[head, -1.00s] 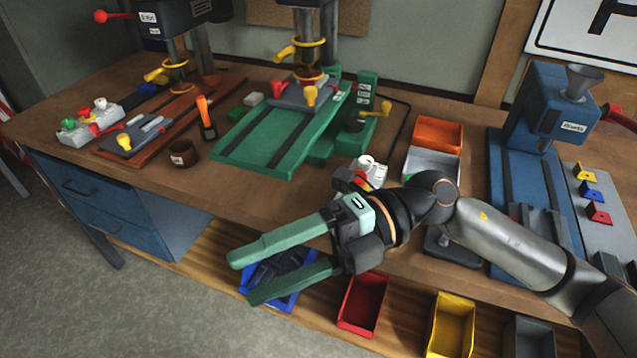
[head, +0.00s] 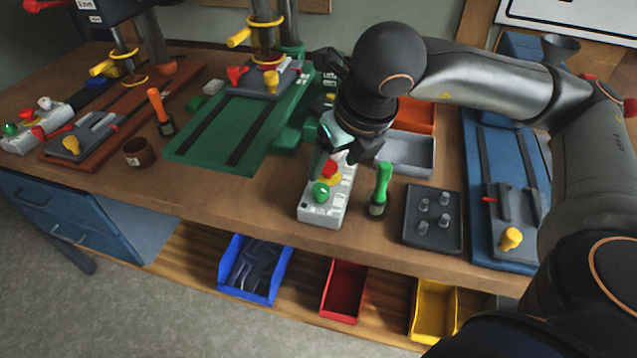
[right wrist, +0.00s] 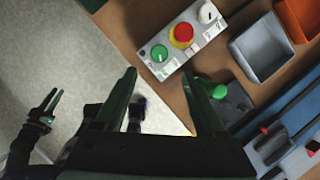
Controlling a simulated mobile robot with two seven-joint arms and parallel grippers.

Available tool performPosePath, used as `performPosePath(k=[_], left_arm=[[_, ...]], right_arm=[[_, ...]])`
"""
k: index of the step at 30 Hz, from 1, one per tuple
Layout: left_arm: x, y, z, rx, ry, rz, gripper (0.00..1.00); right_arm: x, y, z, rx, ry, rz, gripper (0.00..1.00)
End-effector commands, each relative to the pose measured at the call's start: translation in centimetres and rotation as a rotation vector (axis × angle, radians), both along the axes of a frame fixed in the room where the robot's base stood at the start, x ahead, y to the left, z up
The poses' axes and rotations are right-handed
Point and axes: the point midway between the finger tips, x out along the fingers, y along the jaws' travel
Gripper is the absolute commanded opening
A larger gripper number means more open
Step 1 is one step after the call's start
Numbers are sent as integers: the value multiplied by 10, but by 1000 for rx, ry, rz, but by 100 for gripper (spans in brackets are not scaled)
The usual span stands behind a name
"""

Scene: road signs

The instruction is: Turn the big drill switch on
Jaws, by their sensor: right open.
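A pale grey switch box (head: 322,208) stands on the bench, right of the green base (head: 205,150) of the middle drill. In the head view its green button (head: 320,191) and red-and-yellow button (head: 330,170) show, while my gripper covers much of its far end. The right wrist view shows the green button (right wrist: 159,53), the red button on a yellow ring (right wrist: 183,34) and a white knob (right wrist: 207,13). My right gripper (right wrist: 160,76) is open and empty, its fingers above the bench's front edge side of the box. My left gripper (right wrist: 50,103) is small and dark at the left of that view.
A green-handled tool (head: 380,188) stands close right of the box, beside a dark tray with pegs (head: 433,218). A grey bin (head: 404,155) and a blue drill base (head: 490,170) lie further right. Another switch box (head: 38,128) is at far left.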

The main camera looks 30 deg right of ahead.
Motion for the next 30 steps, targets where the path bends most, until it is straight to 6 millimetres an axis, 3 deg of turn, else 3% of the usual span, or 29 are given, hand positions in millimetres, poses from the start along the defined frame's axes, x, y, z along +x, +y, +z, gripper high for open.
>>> performPosePath(k=[6,15,27,30], left_arm=[[0,0,1,0,1,0,27],[0,0,4,0,1,0,27],[0,0,4,0,1,0,27],[-1,0,4,0,1,0,27]], right_arm=[[17,-2,-44,1,8,0,72],[34,-3,-84,2,4,2,72],[37,-2,-91,2,2,3,72],[37,-2,-91,2,2,3,61]])
